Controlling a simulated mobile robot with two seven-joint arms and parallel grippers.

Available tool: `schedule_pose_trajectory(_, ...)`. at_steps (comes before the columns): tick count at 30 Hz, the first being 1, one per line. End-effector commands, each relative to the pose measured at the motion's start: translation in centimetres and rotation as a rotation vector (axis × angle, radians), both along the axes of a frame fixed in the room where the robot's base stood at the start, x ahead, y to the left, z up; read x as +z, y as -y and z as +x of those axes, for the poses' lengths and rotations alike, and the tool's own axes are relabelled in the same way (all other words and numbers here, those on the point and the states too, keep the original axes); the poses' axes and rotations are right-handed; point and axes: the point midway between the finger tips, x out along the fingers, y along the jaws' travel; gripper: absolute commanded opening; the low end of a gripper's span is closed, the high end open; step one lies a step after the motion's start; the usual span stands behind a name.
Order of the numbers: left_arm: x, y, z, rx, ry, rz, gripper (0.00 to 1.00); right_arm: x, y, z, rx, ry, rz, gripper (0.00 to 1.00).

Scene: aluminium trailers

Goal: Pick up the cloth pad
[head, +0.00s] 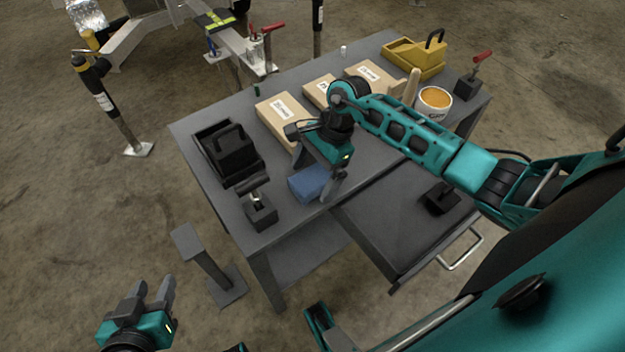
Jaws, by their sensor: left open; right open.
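The blue cloth pad (306,183) lies near the front edge of the grey table (188,137). My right gripper (316,173) is over the pad, pointing down, with its jaws open. One finger shows at the pad's right side and the other shows behind it. I cannot tell whether either finger touches the pad. My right gripper and arm hide part of the table behind the pad. My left gripper (153,291) is open and empty, low at the bottom left, away from the table.
An open drawer (385,225) juts out at the front right. A tub (434,101) and yellow case (413,57) stand at the far right.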

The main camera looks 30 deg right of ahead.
Motion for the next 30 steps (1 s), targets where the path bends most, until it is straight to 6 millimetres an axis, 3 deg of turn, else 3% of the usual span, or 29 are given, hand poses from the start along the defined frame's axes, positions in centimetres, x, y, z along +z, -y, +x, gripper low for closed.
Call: schedule_pose_trajectory(30, -0.64, 0.04, 0.06, 0.003, 0.001, -0.002, 0.43, -0.44, 0.04, 0.00, -0.001, 0.000, 0.000, 0.99)
